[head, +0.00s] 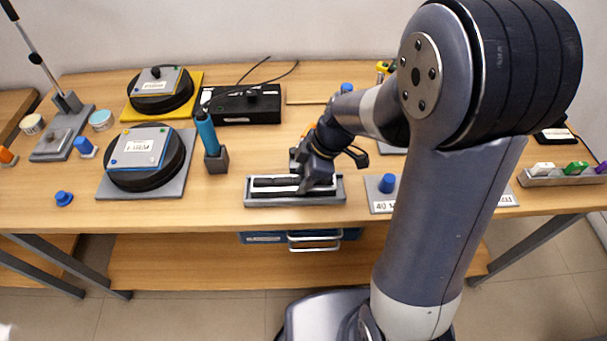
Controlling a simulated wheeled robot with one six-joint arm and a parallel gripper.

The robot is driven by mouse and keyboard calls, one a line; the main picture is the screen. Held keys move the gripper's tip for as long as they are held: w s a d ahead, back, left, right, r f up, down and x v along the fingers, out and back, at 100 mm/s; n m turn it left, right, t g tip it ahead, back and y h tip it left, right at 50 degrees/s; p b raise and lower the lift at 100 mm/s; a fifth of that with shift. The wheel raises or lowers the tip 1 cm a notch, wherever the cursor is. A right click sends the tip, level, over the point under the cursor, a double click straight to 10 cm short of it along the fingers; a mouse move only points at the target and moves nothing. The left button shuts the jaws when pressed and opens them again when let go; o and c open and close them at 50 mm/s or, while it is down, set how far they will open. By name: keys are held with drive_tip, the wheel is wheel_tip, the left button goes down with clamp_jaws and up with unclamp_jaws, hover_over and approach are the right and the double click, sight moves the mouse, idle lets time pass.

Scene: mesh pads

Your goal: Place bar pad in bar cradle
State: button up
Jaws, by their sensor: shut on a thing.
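The bar cradle (331,199) is a long grey tray near the front middle of the table. A dark bar with pale edges, which looks like the bar pad (275,183), lies lengthwise in or just over it. My gripper (314,186) is at the right half of the cradle, pointing down, shut on the bar. My gripper hides the bar's right part. I cannot tell whether the bar rests fully on the cradle floor.
Left of the cradle stands a blue-handled tool in a dark holder (216,160). A round black pad on a grey plate (113,189) is further left. A grey plate with a blue knob (387,184) is close on the right. A black box (247,106) stands behind.

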drive_tip(key=shift+f, duration=0.15)
drive_tip(key=o, duration=1.2)
drive_tip(key=shift+r, duration=0.3)
drive_tip(key=v, duration=1.2)
drive_tip(key=shift+d+f, duration=0.1)
